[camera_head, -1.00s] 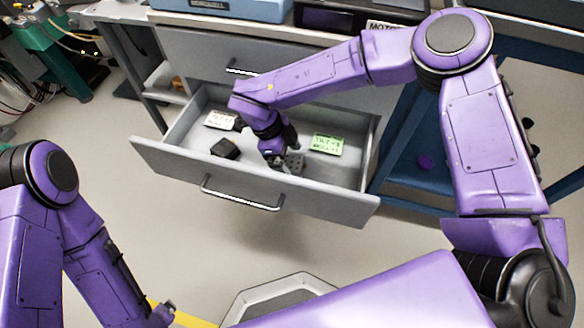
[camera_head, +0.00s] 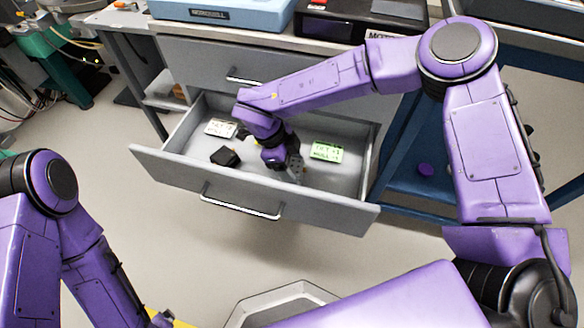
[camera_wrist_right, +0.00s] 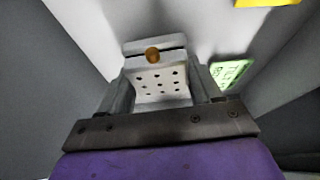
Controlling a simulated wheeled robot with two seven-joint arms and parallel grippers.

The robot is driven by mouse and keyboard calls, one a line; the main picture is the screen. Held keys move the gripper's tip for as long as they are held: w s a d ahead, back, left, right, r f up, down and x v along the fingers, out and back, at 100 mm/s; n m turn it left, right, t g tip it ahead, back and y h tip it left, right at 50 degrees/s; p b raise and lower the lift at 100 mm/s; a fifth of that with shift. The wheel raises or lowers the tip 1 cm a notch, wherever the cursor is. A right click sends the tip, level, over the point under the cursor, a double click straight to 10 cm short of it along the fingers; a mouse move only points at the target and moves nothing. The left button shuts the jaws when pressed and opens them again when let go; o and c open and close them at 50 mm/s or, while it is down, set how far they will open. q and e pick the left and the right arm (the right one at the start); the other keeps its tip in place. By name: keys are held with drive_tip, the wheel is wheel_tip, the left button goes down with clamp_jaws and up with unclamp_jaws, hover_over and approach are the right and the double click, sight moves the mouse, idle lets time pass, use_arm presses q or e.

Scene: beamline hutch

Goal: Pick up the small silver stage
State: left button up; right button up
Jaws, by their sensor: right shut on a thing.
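The small silver stage (camera_wrist_right: 158,80) is a light grey block with rows of dark holes and a brass-coloured round knob on its end. In the right wrist view it sits between the two fingers of my right gripper (camera_wrist_right: 160,88), which is shut on it. In the head view the right gripper (camera_head: 290,162) is inside the open drawer (camera_head: 250,191), and the stage (camera_head: 297,168) shows only as a small grey patch at the fingers. My left arm is at the lower left; its gripper is at most a sliver at the bottom edge, and its fingers do not show.
In the drawer lie a black block (camera_head: 225,157), a white label card (camera_head: 220,128) and a green label card (camera_head: 326,151) close to the right gripper. The drawer walls surround the gripper. A blue case (camera_head: 222,12) stands on the bench top above.

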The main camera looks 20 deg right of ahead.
wheel_tip(320, 180, up, 26)
drive_tip(key=p, duration=0.7)
